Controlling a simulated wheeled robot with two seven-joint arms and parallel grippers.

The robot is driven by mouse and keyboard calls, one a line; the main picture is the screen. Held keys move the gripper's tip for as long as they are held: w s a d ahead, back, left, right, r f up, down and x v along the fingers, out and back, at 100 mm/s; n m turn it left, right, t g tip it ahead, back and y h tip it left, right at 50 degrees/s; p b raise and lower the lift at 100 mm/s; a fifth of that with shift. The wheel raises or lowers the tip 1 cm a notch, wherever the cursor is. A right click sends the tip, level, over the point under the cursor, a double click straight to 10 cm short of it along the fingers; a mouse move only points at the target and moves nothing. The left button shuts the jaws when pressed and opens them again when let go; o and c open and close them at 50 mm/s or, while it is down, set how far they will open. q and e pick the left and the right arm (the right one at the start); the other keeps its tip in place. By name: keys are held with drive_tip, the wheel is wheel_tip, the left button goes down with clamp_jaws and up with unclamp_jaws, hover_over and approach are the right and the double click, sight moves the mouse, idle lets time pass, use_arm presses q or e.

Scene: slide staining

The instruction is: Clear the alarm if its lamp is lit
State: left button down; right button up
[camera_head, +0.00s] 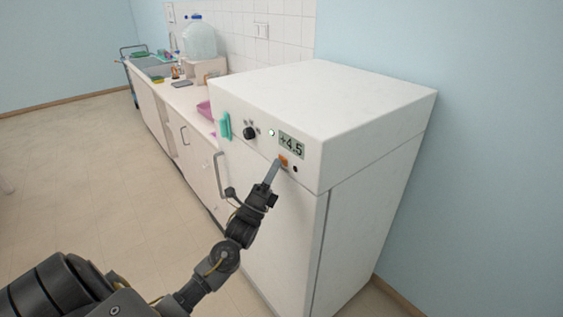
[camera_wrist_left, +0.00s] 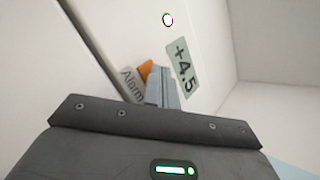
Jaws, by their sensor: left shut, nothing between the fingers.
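A white fridge-like unit (camera_head: 350,130) stands against the wall. Its front panel has a display (camera_head: 291,144) reading +4.5, which also shows in the left wrist view (camera_wrist_left: 182,67). An orange button (camera_head: 284,160) sits below the display; in the left wrist view the orange part (camera_wrist_left: 146,68) is beside the label "Alarm" (camera_wrist_left: 131,85). My left gripper (camera_head: 276,164) is shut and empty, its tips at the orange button and partly covering it; I cannot tell whether they touch. My right gripper is not in view.
A black knob (camera_head: 249,133) and a small dark round part (camera_head: 295,169) are on the panel. A teal item (camera_head: 225,126) hangs at the unit's left edge. A counter (camera_head: 188,97) with a large bottle (camera_head: 199,38) runs behind left. The floor at left is clear.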

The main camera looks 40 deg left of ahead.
use_arm(q)
drive_tip(key=shift+s, duration=0.15)
drive_tip(key=shift+s+a, duration=0.2)
drive_tip(key=shift+s, duration=0.4)
drive_tip(key=shift+s+a+p, duration=0.25)
drive_tip(key=shift+s, duration=0.55)
drive_tip(key=shift+s+a+p, duration=0.2)
drive_tip(key=shift+s+p, duration=0.1)
drive_tip(key=shift+s, duration=0.45)
drive_tip(key=shift+s+a+p, duration=0.25)
drive_tip(key=shift+s, duration=0.55)
